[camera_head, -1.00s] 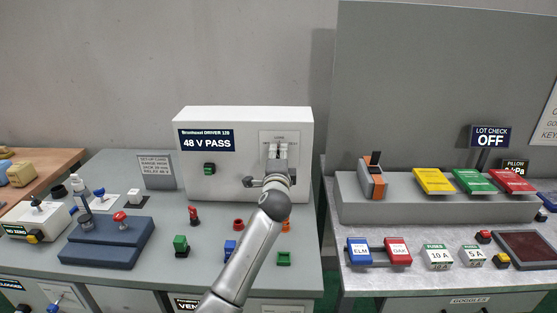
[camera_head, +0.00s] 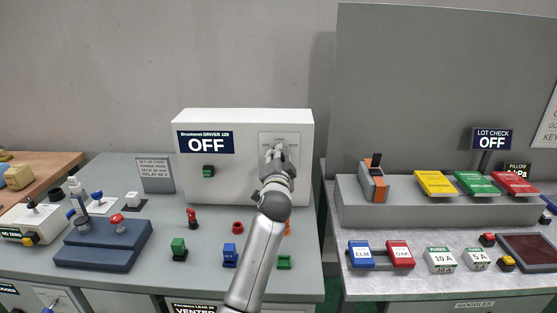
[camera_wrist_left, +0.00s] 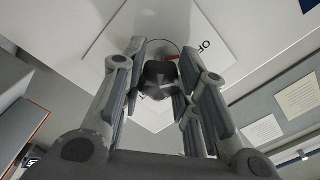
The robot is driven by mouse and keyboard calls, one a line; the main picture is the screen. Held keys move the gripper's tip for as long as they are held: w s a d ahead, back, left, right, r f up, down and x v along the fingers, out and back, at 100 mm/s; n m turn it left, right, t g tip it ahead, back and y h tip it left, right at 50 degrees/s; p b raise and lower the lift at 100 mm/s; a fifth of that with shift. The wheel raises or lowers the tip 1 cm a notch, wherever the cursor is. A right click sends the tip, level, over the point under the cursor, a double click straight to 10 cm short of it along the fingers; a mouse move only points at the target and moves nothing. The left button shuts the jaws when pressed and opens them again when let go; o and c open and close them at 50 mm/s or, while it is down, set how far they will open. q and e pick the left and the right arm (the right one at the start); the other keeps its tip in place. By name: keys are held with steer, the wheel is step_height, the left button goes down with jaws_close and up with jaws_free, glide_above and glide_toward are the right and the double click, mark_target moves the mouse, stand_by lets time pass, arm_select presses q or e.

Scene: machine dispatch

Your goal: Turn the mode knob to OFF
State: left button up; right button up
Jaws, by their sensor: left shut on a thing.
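The white driver box (camera_head: 240,170) stands at the back of the left bench, and its display (camera_head: 205,142) reads OFF. The mode knob is on the pale square dial plate (camera_head: 293,139) on the box's front; in the head view my gripper hides it. In the left wrist view the dark knob (camera_wrist_left: 160,73) sits between the fingers, with a small red mark beside it towards the plate's printed "OF" letters. My left gripper (camera_head: 275,153) is shut on the knob; it also shows in the left wrist view (camera_wrist_left: 158,88). My right gripper is not in view.
A green button (camera_head: 208,172) is on the box left of the dial. Several small coloured parts stand on the bench below, near my forearm. A blue fixture (camera_head: 105,255) is at left. A second bench with a grey shelf (camera_head: 430,205) stands at right, past a gap.

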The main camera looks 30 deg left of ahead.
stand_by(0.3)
arm_select(q)
steer(key=o, duration=1.1)
steer(key=shift+c, duration=0.2)
steer(key=v, duration=1.2)
steer(key=shift+f, duration=0.1)
